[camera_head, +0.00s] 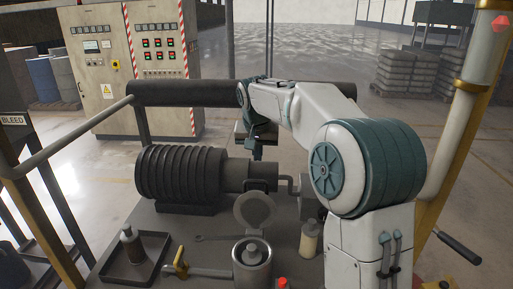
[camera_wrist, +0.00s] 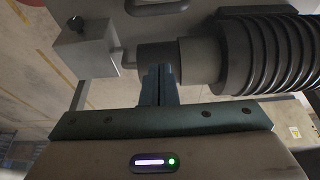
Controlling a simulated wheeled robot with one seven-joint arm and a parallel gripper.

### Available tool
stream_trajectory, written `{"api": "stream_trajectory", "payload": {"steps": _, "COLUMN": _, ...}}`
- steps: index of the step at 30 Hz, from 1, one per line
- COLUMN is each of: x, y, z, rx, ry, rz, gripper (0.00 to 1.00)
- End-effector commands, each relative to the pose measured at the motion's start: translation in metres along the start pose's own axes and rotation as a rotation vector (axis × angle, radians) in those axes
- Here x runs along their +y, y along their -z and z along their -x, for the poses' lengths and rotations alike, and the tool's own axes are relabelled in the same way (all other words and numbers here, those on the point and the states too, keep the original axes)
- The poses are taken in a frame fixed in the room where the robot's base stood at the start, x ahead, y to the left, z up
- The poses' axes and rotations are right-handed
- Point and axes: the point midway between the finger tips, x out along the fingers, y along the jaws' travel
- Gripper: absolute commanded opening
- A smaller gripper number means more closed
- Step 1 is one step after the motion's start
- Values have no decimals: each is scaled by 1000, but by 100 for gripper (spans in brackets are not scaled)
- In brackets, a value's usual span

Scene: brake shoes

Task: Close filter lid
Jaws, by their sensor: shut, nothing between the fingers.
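The filter housing (camera_head: 240,274) is a grey metal cup near the front of the bench in the head view, with a part standing inside it. Its round grey lid (camera_head: 255,209) stands raised behind the cup, open. My gripper (camera_head: 257,155) points down behind the lid, above and near the end of the ribbed cylinder unit, well apart from the lid. In the wrist view my gripper (camera_wrist: 158,68) has its two fingers together, with nothing between them. I cannot tell whether the fingers touch the dark cylinder end seen beyond them. The filter lid is not clearly identifiable in the wrist view.
A ribbed black cylinder (camera_head: 180,175) lies across the bench, also large in the wrist view (camera_wrist: 275,55). A tray (camera_head: 109,274) holds a small bottle at left.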

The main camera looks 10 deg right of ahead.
Motion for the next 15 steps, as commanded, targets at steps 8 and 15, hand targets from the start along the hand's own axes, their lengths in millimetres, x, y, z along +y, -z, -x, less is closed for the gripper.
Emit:
{"api": "stream_trajectory", "payload": {"steps": 8, "x": -1, "y": -4, "z": -52, "rx": -2, "ry": 1, "rz": 1, "gripper": 0}}
{"api": "stream_trajectory", "payload": {"steps": 15, "x": 0, "y": -29, "z": -42, "rx": 0, "ry": 1, "rz": 1, "gripper": 0}}
